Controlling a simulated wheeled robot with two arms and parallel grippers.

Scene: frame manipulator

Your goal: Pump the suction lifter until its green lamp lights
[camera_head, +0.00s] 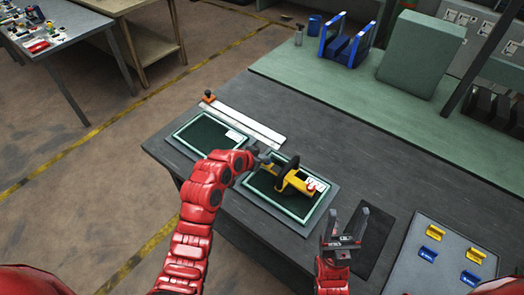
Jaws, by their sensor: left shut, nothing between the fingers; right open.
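The suction lifter (291,182) is yellow and black and rests on the right-hand of two dark panels with pale green borders. A small red part and a white label show at its right end. I cannot make out a lit green lamp. My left gripper (262,158) is shut and empty at the lifter's left end, close to its black part; I cannot tell whether it touches. My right gripper (347,222) is open and empty, to the right of and nearer than the lifter.
The lifter's panel (255,188) lies on the dark table beside another panel (200,149). A pale straight bar (243,124) with an orange-knobbed item (208,97) lies behind. A grey board (425,275) with yellow and blue pieces is at right. Table between is mostly clear.

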